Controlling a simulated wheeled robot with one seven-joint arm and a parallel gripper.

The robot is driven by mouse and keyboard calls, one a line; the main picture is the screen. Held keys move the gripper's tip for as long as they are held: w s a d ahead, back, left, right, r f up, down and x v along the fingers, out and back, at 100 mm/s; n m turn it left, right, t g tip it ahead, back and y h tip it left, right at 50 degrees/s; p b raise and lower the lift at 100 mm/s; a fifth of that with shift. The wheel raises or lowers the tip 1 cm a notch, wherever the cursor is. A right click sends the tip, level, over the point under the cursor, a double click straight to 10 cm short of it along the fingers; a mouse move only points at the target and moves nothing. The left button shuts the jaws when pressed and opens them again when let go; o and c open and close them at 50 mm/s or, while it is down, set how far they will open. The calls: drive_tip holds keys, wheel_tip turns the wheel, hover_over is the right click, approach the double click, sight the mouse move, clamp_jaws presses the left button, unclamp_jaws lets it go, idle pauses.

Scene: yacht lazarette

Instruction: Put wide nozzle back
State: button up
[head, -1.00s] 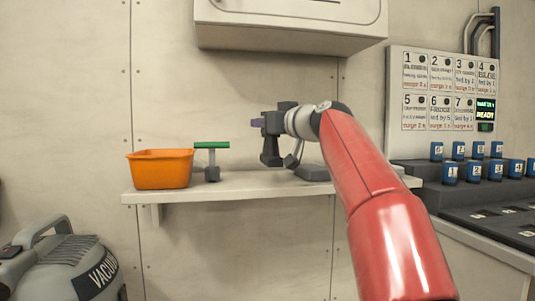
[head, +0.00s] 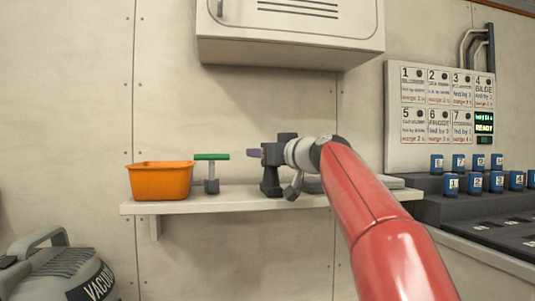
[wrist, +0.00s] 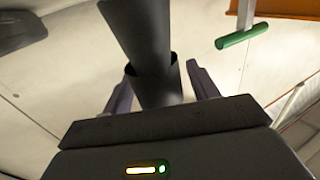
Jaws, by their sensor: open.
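A dark grey nozzle (head: 270,183), which looks like the wide nozzle, is upright at the wall shelf (head: 225,204), its broader end down. Its dark tube also shows in the wrist view (wrist: 152,60), between the jaws. My gripper (head: 254,153) points left at its upper part. The purple fingers of my gripper (wrist: 160,85) are open, one on each side of the tube, with a gap visible at least on the right. The nozzle's foot seems to meet the shelf, but I cannot tell surely.
A green-topped T-shaped piece (head: 212,157) stands left of the nozzle, beside an orange bin (head: 160,181). A wall cabinet (head: 290,32) hangs above. A vacuum (head: 65,270) is at lower left. A panel with blue numbered blocks (head: 475,184) is at right.

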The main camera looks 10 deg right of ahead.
drive_tip(key=shift+s, duration=0.1)
drive_tip(key=b+v, duration=0.3)
drive_tip(key=v, duration=0.9)
drive_tip(key=s+a+f+m+g+h, duration=0.15)
drive_tip(key=s+f, duration=0.25)
drive_tip(key=f, duration=0.5)
drive_tip(key=s+a+f+m+g+h, duration=0.1)
drive_tip(key=s+a+f+g, duration=0.25)
drive_tip(key=f, duration=0.45)
drive_tip(key=s+a+f+m+g+h, duration=0.1)
drive_tip(key=s+f+g, duration=0.1)
drive_tip(key=s+f, duration=0.5)
drive_tip(key=s+d+f+g+h, duration=0.1)
drive_tip(key=s+f+g, duration=0.1)
drive_tip(key=s+f, duration=0.4)
drive_tip(key=s+d+f+g+h, duration=0.1)
drive_tip(key=s+f, duration=0.5)
drive_tip(key=f, duration=1)
drive_tip(key=shift+m+g+h, duration=0.45)
drive_tip(key=shift+g+h, duration=0.05)
drive_tip(key=shift+h, duration=0.15)
drive_tip(key=shift+s+f, duration=0.1)
wheel_tip(320, 180, up, 9)
drive_tip(key=p, duration=0.8)
drive_tip(key=shift+p, duration=0.4)
